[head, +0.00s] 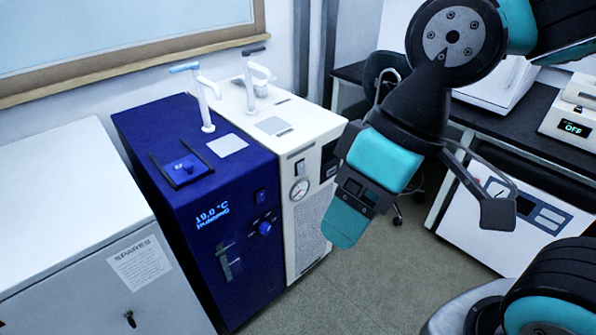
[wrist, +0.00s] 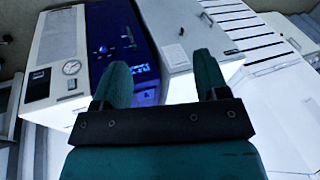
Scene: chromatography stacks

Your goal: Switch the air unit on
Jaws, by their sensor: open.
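The air unit seems to be the white cabinet (head: 302,165) with a round pressure gauge (head: 299,190), standing right of the blue unit. A dark panel (head: 329,160), possibly its switch, sits high on its front, partly behind my gripper; its state is unclear. In the wrist view the white unit (wrist: 53,45) is at the left, with the gauge (wrist: 71,67) and the dark panel (wrist: 38,82) visible. My gripper (head: 344,232) is in front of the white unit, hiding part of its front. In the wrist view my gripper (wrist: 163,80) is open and empty, its fingers pointing toward the blue unit and grey cabinet.
The blue unit (head: 255,165) has a lit 10.0 °C display and a tap on top. A grey spares cabinet (head: 60,185) stands left of it. Floor (head: 370,280) in front is clear.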

